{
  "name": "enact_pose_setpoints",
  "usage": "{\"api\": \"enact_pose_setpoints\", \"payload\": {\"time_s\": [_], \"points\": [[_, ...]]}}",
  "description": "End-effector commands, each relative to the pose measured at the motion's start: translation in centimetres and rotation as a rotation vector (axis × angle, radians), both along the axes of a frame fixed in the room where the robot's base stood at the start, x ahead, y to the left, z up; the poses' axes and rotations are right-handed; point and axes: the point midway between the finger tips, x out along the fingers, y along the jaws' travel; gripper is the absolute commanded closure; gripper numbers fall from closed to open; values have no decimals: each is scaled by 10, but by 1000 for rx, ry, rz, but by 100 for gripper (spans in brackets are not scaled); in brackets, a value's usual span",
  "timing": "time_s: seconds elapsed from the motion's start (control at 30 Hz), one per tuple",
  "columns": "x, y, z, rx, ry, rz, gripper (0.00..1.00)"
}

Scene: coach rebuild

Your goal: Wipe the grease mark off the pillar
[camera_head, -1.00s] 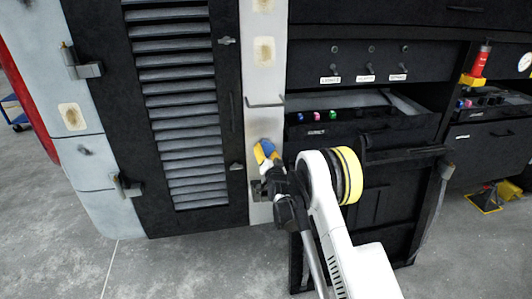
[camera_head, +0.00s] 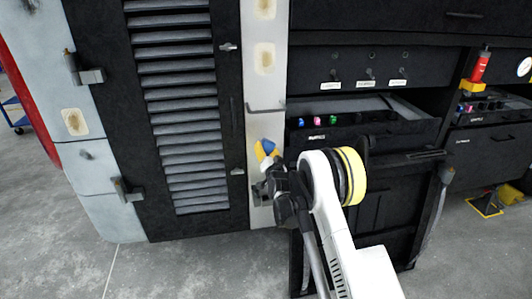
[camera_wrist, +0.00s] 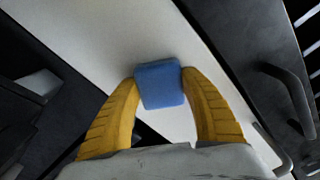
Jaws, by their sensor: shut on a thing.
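The pillar (camera_head: 257,85) is the pale upright strip between the louvred door and the black drawer unit. Two tan, brown-edged patches show on its upper part, the lower one a tan patch (camera_head: 264,57). I cannot make out a separate grease mark; my gripper hides part of the lower pillar. My gripper (camera_head: 263,150) has yellow fingers and is shut on a blue pad (camera_wrist: 160,84). It is in front of the lower pillar, below a thin bar handle. In the wrist view the pad lies over the pale surface; I cannot tell whether it touches.
The louvred door (camera_head: 183,110) stands left of the pillar. A bar handle (camera_head: 265,107) crosses the pillar above my gripper. An open black drawer (camera_head: 375,132) juts out at right. A red-topped bottle (camera_head: 480,66) stands further right. Grey floor lies clear at lower left.

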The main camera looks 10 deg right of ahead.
Motion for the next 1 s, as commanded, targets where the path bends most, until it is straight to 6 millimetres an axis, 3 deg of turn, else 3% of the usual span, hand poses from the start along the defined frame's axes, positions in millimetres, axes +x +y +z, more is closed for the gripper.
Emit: {"api": "enact_pose_setpoints", "payload": {"time_s": [0.13, 0.37, 0.8, 1.0], "points": [[-1, 0, 13, 0, 0, 0, 72], [3, 0, 11, 0, 0, 0, 72], [6, 0, -24, 0, 1, 1, 71], [6, 0, -28, 0, 1, 1, 71]]}}
